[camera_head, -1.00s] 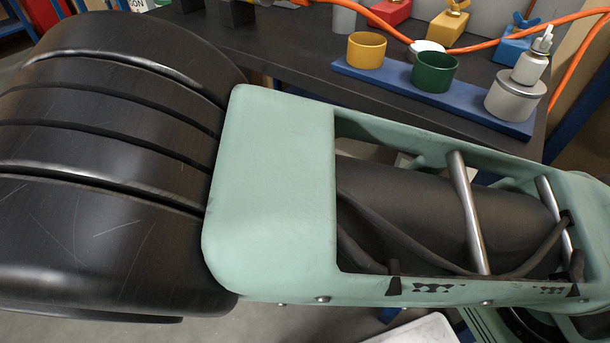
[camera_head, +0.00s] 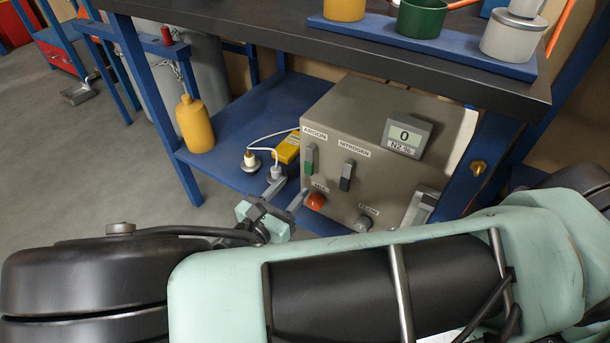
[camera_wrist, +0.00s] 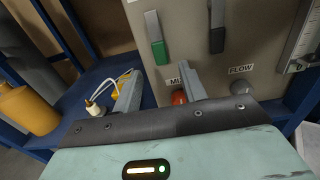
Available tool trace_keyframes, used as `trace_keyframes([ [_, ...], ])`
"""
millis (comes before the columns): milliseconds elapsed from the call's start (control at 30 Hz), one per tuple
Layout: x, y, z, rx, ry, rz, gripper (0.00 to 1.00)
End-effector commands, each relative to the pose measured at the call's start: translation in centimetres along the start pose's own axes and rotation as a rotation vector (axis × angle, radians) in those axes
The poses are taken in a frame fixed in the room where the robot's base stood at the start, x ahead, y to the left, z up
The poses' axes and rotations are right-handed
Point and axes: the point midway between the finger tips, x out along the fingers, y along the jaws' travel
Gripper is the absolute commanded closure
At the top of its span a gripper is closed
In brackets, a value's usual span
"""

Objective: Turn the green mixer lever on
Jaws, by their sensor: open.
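The green mixer lever (camera_head: 310,160) is on the front of a grey-beige box (camera_head: 335,200), under the label ARGON. In the wrist view the lever (camera_wrist: 157,50) hangs down, grey above with a green lower end. A black lever (camera_head: 347,175) under the label NITROGEN is to its right. My gripper (camera_head: 286,194) is open and empty, in front of the box and below the green lever. In the wrist view its two fingers (camera_wrist: 160,88) stand apart, with the lever's green end above and between them. I see no contact with the lever.
Below the levers are a red-orange knob (camera_head: 316,201) and a grey FLOW knob (camera_head: 363,223). The display (camera_head: 408,137) reads 0 N2 %. A yellow bottle (camera_head: 194,125), a yellow device (camera_head: 288,148) and white cable share the blue shelf (camera_head: 232,160). The dark tabletop (camera_head: 400,60) overhangs.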

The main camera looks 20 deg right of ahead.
Motion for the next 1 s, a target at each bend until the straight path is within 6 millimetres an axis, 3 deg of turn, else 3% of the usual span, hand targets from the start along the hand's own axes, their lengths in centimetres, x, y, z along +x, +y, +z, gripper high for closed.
trace_keyframes([
  [100,2.5,-0.1,-0.2,-0.001,-0.002,-0.004,0.58],
  [333,5.7,0.0,-0.1,0.0,0.0,-0.002,0.58],
  [767,6.7,0.0,0.0,-0.001,0.001,0.0,0.58],
  [900,6.7,0.0,0.0,-0.001,0.001,0.0,0.94],
  [933,6.7,0.0,0.0,0.0,0.001,0.0,1.0],
  [1000,6.7,0.0,0.0,0.0,0.001,0.0,1.0],
])
